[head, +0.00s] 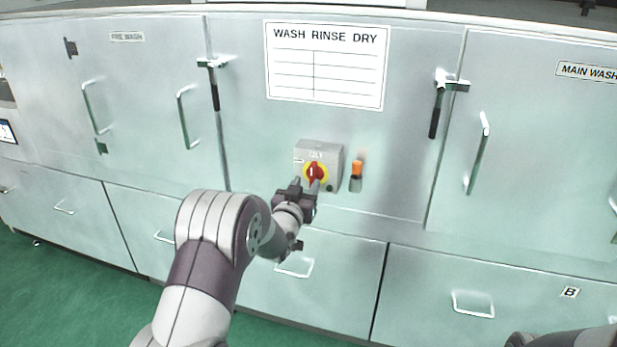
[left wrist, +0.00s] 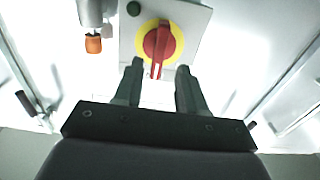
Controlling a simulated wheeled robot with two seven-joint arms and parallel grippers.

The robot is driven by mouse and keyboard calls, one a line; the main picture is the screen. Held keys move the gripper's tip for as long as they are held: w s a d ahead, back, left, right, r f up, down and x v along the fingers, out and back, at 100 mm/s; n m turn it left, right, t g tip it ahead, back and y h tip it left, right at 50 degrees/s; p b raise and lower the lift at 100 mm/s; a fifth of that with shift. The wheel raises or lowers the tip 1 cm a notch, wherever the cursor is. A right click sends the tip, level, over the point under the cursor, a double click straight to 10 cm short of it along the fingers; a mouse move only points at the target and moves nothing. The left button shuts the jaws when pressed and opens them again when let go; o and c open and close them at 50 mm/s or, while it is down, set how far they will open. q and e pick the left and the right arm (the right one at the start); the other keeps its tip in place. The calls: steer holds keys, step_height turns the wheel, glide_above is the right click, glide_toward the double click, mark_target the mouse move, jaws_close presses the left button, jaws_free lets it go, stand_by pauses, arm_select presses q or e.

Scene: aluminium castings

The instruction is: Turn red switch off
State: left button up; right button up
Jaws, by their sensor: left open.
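The red switch (head: 315,172) is a red rotary knob on a yellow disc, set on a grey box (head: 330,153) on the machine's front panel. In the left wrist view the red knob (left wrist: 158,45) shows upper middle, its pointer end toward my fingers. My left gripper (head: 304,187) is open and empty, right in front of the switch. In the left wrist view its two fingers (left wrist: 158,85) are apart, with the knob's pointer end between and just beyond their tips. I cannot tell whether they touch it. Part of my right arm shows at the head view's bottom right; its gripper is out of view.
An orange-topped fitting (head: 356,172) stands out just right of the switch box. A white "WASH RINSE DRY" sign (head: 326,64) is above. Door handles (head: 478,152) and black-gripped latches (head: 437,104) stick out on both sides. Drawers with handles (head: 473,305) lie below; the floor (head: 60,285) is green.

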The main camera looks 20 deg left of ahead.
mark_target(311, 177)
arm_select(q)
steer(key=w, duration=0.2)
steer(key=shift+w+d+r, duration=0.1)
steer(key=shift+w+d, duration=0.15)
steer(key=shift+w, duration=0.05)
steer(key=shift+w+a, duration=0.1)
steer(key=shift+w, duration=0.4)
jaws_close()
